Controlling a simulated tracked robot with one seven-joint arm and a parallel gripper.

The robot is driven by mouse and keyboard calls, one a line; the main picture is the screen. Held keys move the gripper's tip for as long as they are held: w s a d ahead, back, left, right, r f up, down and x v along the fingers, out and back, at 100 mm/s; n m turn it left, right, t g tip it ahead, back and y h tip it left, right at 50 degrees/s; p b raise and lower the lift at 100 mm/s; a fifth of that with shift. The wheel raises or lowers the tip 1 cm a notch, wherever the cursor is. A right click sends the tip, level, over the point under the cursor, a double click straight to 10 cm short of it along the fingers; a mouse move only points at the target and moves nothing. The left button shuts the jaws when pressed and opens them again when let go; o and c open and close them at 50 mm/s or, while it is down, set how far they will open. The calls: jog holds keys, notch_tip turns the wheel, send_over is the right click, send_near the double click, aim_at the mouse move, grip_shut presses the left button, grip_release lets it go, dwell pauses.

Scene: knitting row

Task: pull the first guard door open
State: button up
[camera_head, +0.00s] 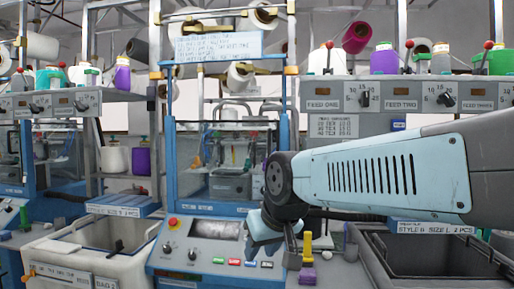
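The guard door (170,165) is a clear panel in a blue frame at the middle of the knitting machine. It looks closed, standing upright above the control panel, and machine parts show through it. My light-blue arm reaches in from the right and covers the door's lower right side. My gripper (268,236) is low at the door's right edge, in front of the control panel. Its fingers are small and partly hidden, so I cannot tell whether they are open or touch anything. I cannot make out the door's handle.
The control panel (176,262) has a red knob and coloured buttons. A white bin (55,252) stands at left and a dark grey bin (380,245) at right. A yellow and purple object (306,262) stands beside my gripper. Feed shelves (430,95) with yarn cones are above.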

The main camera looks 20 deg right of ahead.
jog(key=w+d+r+t, duration=0.2)
jog(key=w+r+t, duration=0.15)
jog(key=w, duration=0.55)
jog(key=m+t+h, duration=0.4)
jog(key=t+h, duration=0.2)
jog(key=h, duration=0.1)
send_near(269, 146)
jog(key=x, duration=1.1)
jog(key=shift+c, duration=0.4)
grip_shut()
